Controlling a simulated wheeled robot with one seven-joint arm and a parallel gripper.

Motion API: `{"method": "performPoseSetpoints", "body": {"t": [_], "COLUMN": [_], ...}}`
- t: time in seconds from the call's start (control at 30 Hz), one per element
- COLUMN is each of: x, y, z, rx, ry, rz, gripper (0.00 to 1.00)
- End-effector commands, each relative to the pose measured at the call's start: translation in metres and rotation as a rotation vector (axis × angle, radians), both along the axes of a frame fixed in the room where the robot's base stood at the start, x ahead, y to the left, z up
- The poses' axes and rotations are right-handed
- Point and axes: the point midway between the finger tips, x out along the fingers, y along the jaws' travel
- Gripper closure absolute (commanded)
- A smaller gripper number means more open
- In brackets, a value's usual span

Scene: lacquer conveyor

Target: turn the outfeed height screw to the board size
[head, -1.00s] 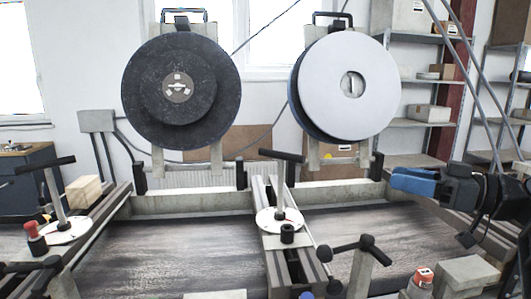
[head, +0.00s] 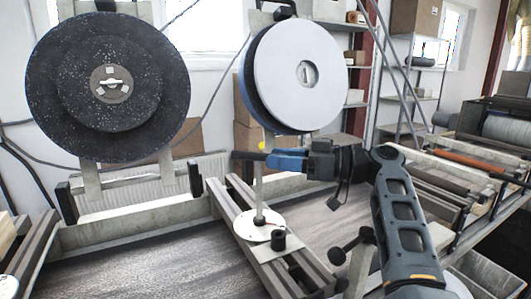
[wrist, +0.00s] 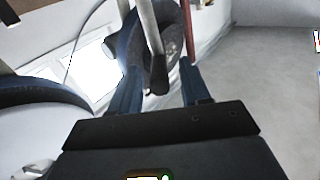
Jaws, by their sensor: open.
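A height screw (head: 258,195) stands upright in the middle of the head view: a grey post with a black crossbar on top, rising from a round white dial plate (head: 254,233). No readable board size shows on the dial. My gripper (head: 275,160) is at the crossbar, its blue fingers coming from the right. In the wrist view my gripper (wrist: 157,80) is open, and the black end of the crossbar (wrist: 158,80) shows between the fingers. I cannot tell whether they touch it. Part of the crossbar is hidden behind the fingers in the head view.
Two large discs, one dark (head: 150,120) and one pale (head: 322,75), hang behind the conveyor (head: 130,255). A black-knobbed lever (head: 357,250) stands front right of the screw. Shelves (head: 405,100) and a roller line (head: 470,165) are to the right.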

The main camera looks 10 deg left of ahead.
Motion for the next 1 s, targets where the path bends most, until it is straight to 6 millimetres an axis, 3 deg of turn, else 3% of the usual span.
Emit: {"method": "performPoseSetpoints", "body": {"t": [0.2,0.57,1.0], "x": [0.003,0.003,0.003], "y": [0.025,0.031,0.031], "z": [0.001,-0.001,0.0], "rx": [-0.001,-0.001,0.0], "ry": [0.002,0.001,0.001], "rz": [0.0,-0.001,-0.001], "gripper": [0.53,0.53,0.95]}}
